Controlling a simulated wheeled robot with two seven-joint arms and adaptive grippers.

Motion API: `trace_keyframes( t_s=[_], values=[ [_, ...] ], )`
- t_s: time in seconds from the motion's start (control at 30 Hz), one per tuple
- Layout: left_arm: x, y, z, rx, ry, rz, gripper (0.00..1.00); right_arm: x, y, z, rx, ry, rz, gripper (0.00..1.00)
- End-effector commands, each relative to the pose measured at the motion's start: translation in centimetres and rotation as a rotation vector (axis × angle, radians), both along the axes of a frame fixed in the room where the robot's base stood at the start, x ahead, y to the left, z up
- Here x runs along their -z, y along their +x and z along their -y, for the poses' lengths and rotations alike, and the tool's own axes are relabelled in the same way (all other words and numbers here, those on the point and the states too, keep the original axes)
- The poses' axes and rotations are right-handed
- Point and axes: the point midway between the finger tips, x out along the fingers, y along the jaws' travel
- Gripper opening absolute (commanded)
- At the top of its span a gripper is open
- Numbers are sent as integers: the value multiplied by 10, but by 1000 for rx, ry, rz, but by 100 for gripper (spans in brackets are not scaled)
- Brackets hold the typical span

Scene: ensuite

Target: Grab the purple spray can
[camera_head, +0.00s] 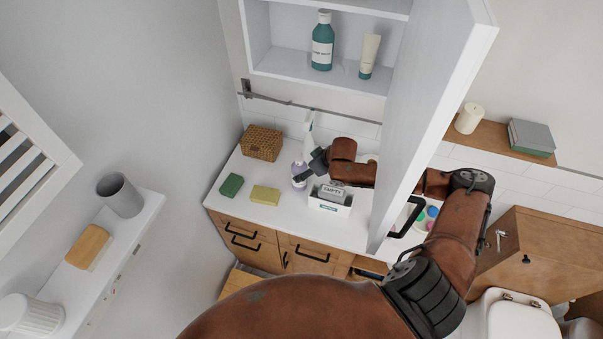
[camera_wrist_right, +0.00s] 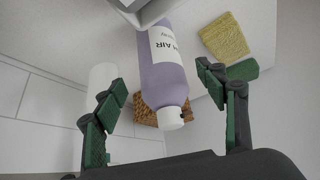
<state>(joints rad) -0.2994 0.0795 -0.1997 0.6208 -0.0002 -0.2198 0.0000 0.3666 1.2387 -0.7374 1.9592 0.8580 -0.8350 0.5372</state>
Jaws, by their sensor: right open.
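The purple spray can (camera_head: 298,179) stands on the white counter, partly hidden behind my right gripper (camera_head: 312,168) in the head view. In the right wrist view the can (camera_wrist_right: 170,82) appears large, with a white label and white nozzle. My right gripper (camera_wrist_right: 160,84) is open, with one green-padded finger on each side of the can in that view. Gaps show between the can and both fingers; I cannot tell how deep it sits between them. My left gripper is not in view.
A white box (camera_head: 329,207) marked "EMPTY" stands beside the can, and a white spray bottle (camera_head: 308,143) behind it. A wicker basket (camera_head: 262,143), yellow sponge (camera_head: 265,195) and green sponge (camera_head: 231,185) lie left. The open cabinet door (camera_head: 422,110) hangs close to my right arm.

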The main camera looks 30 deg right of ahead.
Motion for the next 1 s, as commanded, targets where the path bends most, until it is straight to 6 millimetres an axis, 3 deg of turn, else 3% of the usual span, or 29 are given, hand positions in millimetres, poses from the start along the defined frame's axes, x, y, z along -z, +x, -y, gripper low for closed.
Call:
trace_keyframes(
  t_s=[0.6,0.87,1.0],
  values=[
    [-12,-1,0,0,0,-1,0,65,31,-11,0,-2,-7,65],
    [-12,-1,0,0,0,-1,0,68,32,-11,-1,-3,-6,65],
    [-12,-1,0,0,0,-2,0,68,32,-11,-1,-3,-6,57]
  ],
)
